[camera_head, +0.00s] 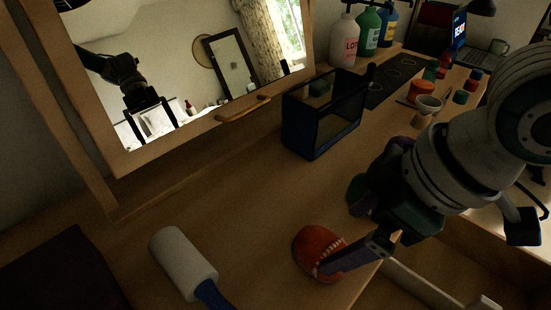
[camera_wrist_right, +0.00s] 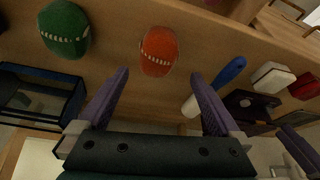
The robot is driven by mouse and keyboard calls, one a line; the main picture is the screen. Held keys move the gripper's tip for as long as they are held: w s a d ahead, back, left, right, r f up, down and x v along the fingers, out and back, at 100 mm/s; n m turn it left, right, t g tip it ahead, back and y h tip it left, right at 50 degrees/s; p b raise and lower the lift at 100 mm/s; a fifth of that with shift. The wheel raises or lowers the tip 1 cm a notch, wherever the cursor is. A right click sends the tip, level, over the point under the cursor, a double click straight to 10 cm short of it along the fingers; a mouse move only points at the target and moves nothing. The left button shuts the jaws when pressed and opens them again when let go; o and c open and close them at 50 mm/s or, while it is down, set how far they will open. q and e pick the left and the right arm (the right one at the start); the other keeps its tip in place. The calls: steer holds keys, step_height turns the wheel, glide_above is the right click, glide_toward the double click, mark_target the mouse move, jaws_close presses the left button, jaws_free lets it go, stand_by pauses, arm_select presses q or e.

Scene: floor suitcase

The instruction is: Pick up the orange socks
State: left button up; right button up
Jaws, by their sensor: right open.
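The orange socks (camera_head: 314,244), a rounded bundle with a pale stitched-looking band, lie on the wooden dresser top near its front edge. In the right wrist view the orange socks (camera_wrist_right: 158,50) appear just beyond and between the two fingertips. My right gripper (camera_head: 340,259) comes in from the right. One purple-grey finger overlaps the socks' right side in the head view. In the wrist view the right gripper (camera_wrist_right: 159,76) is open, with nothing between its fingers. Contact with the socks cannot be told. My left gripper is not in view.
A lint roller (camera_head: 183,262) lies left of the socks. A dark blue open-framed box (camera_head: 323,128) stands behind. A green bundle (camera_wrist_right: 65,28) lies beside the socks in the wrist view. Pump bottles (camera_head: 343,52), small jars and a mirror (camera_head: 190,60) stand farther back. An open drawer is below.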

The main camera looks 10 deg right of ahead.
mark_target(331, 246)
steer(key=x, duration=0.3)
steer(key=shift+s+d+f, duration=0.1)
steer(key=shift+s+d, duration=0.05)
steer(key=shift+d, duration=0.05)
steer(key=b+x, duration=0.1)
steer(key=x, duration=0.3)
steer(key=shift+w+f+b, duration=0.2)
steer(key=shift+f+b, duration=0.05)
steer(key=shift+b, duration=0.05)
steer(key=shift+a+f, duration=0.1)
steer(key=shift+f, duration=0.15)
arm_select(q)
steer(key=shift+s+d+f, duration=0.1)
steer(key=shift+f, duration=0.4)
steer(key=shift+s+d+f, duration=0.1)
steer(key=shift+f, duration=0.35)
arm_select(e)
steer(key=shift+c, duration=0.2)
steer(key=c, duration=1.2)
